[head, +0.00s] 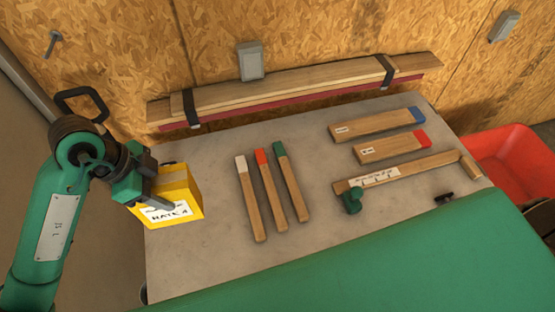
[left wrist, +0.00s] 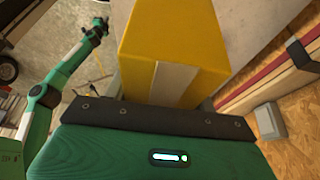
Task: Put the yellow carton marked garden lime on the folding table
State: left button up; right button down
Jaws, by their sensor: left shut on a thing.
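A yellow carton (head: 178,190) with a white label hangs at the left end of the grey table (head: 215,240) in the head view. The label's lettering is partly covered by a finger, and I cannot read it surely. My left gripper (head: 160,192) is shut on the carton. The carton also fills the upper middle of the left wrist view (left wrist: 170,45). It appears to be above the tabletop, but its underside is hidden. My right gripper (left wrist: 98,28) is small at the end of a green arm in the left wrist view, away from the carton; its jaws are unclear.
Several wooden sticks with coloured ends (head: 275,190) lie mid-table. Two wooden blocks (head: 375,125) and a wooden gauge with a green knob (head: 405,172) lie right. Strapped planks (head: 290,88) line the back. A red tub (head: 515,160) stands beyond the right end. The table's left part is bare.

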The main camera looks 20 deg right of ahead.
pick_arm(q)
jog(key=shift+r, duration=0.1)
jog(key=shift+s+f, duration=0.1)
jog(key=shift+f, duration=0.25)
notch_tip(320, 180, down, 19)
jog(key=p, duration=0.5)
jog(key=shift+f+p, duration=0.15)
jog(key=shift+p, duration=0.25)
jog(key=o, duration=1.4)
jog(key=shift+f, duration=0.1)
